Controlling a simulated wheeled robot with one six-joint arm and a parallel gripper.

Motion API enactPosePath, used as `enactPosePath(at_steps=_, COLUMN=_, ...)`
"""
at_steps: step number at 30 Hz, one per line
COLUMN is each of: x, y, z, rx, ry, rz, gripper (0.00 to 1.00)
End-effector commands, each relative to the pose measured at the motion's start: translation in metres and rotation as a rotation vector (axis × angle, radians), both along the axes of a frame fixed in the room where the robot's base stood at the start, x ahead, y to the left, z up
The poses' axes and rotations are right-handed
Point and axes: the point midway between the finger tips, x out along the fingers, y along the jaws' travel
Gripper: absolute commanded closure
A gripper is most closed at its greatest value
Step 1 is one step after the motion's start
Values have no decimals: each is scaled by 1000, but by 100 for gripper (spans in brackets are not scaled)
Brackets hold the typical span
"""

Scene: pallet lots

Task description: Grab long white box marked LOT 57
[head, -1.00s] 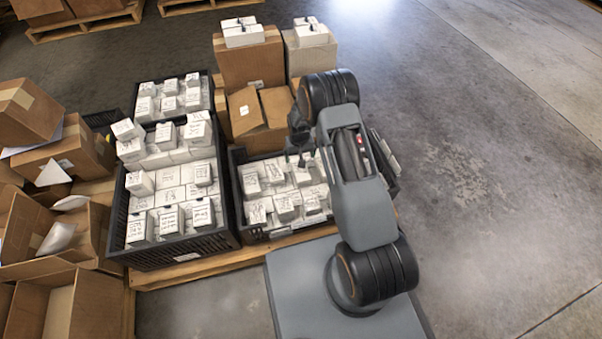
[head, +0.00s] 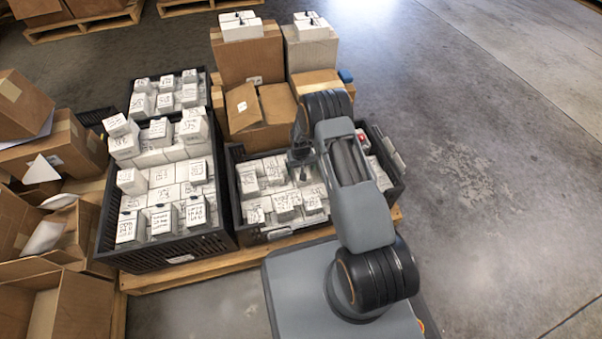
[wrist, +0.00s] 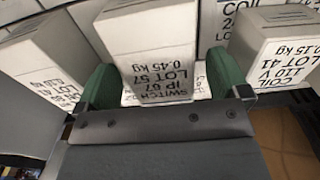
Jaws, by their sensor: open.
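The long white box marked LOT 57 (wrist: 150,42) is in the wrist view, its label upside down and also reading SWITCH, IP 67 and 0.45 kg. My gripper (wrist: 161,80) is open, with one green finger on each side of this box's near end. I cannot tell whether either finger touches it. In the head view my gripper (head: 301,158) is over the back of the right black crate (head: 280,234), partly hidden by my arm. The LOT 57 label cannot be read in the head view.
In the wrist view, a white box marked LOT 41 (wrist: 278,50) stands close on the right and another labelled box (wrist: 42,62) on the left. A larger black crate (head: 170,255) of white boxes is left in the head view. Cartons (head: 250,55) stand behind. Floor at right is clear.

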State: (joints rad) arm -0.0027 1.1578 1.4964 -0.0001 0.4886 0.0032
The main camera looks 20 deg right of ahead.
Motion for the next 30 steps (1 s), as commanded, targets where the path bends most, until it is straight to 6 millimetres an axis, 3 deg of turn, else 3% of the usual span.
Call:
enactPosePath(at_steps=7, x=0, y=0, z=-2, rx=0, ry=-1, rz=0, gripper=6)
enactPosePath(at_steps=27, x=0, y=0, z=-2, rx=0, ry=-1, rz=0, gripper=71)
enactPosePath(at_steps=30, x=1, y=0, z=-1, rx=0, ry=-3, rz=0, gripper=75)
